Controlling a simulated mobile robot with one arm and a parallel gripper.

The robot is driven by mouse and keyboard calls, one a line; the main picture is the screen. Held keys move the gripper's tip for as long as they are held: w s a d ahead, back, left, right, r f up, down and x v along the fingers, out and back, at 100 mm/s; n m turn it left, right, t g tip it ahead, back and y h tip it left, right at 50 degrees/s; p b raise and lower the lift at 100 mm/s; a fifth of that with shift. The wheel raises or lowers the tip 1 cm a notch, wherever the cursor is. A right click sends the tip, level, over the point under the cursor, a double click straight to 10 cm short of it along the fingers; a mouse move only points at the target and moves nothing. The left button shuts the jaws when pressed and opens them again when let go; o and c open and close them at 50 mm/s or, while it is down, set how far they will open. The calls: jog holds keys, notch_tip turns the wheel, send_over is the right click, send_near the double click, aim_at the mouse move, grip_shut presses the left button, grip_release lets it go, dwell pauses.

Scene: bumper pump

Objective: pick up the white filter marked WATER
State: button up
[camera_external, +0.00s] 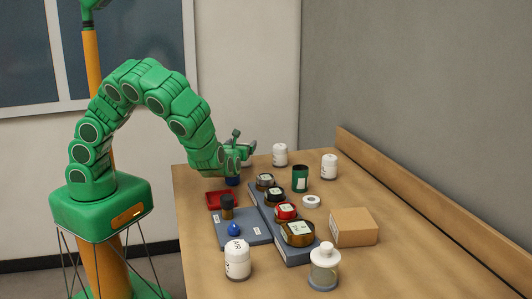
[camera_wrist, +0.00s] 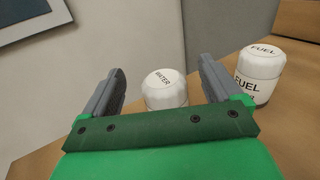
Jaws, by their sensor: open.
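The white filter marked WATER (camera_wrist: 166,90) stands upright in the wrist view, between and beyond my two fingers. Its lower part is hidden behind my gripper's palm. A gap shows between the filter and each finger.
A green can (camera_external: 300,178), a tray of jars (camera_external: 259,211), a cardboard box (camera_external: 353,227) and another white canister (camera_external: 237,260) stand nearer the front.

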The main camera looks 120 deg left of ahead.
jog(key=shift+f, duration=0.5)
jog(key=shift+s+a+f, duration=0.25)
jog(key=shift+a+f, duration=0.25)
jog(key=shift+a, duration=0.25)
jog(key=shift+s+a, duration=0.15)
jog(key=shift+a, duration=0.55)
jog(key=c, duration=1.3)
jog(key=shift+r, duration=0.1)
jog(key=shift+r, duration=4.95)
